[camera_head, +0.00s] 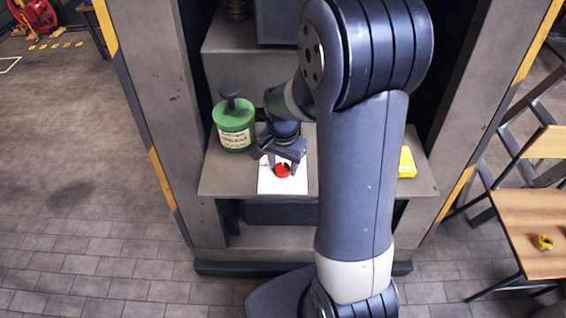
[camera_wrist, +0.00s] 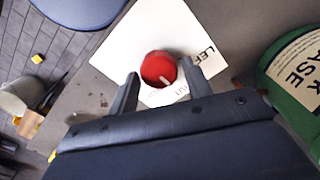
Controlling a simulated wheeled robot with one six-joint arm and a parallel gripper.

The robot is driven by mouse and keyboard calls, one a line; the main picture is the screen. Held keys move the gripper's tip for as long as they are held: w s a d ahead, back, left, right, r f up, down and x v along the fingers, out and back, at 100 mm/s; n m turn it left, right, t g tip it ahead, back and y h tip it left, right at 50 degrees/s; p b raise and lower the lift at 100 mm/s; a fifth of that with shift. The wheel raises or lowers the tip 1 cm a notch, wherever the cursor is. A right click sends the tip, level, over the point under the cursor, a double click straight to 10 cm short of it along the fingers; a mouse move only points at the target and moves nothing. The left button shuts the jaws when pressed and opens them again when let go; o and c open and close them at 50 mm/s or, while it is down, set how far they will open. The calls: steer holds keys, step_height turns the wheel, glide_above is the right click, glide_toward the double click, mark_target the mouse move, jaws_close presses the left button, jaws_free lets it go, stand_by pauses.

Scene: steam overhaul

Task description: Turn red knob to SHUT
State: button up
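The red knob (camera_head: 283,170) sits on a white plate (camera_head: 266,184) on the grey shelf. In the wrist view the round red knob (camera_wrist: 156,66) has a small white mark near its lower edge, towards partly hidden lettering that seems to end in "UT". Lettering reading "LEF" is on the plate (camera_wrist: 125,42) right of the knob. My gripper (camera_head: 282,164) is over the knob, pointing down. In the wrist view my gripper (camera_wrist: 161,69) is open, with one finger on each side of the knob and visible gaps. Whether the fingertips are at knob height I cannot tell.
A green labelled canister (camera_head: 234,130) with a dark top knob stands left of the plate. A yellow block (camera_head: 407,162) lies on the shelf's right side. Grey cabinet posts flank the shelf. A wooden bench (camera_head: 535,215) stands at the right.

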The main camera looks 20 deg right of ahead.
mark_target(283, 167)
steer(key=shift+o, duration=1.1)
steer(key=shift+r, duration=0.1)
step_height(283, 167, up, 10)
steer(key=shift+r+p, duration=0.25)
steer(key=shift+p, duration=0.05)
step_height(283, 167, down, 11)
steer(key=shift+r+b, duration=0.1)
steer(key=shift+b, duration=0.25)
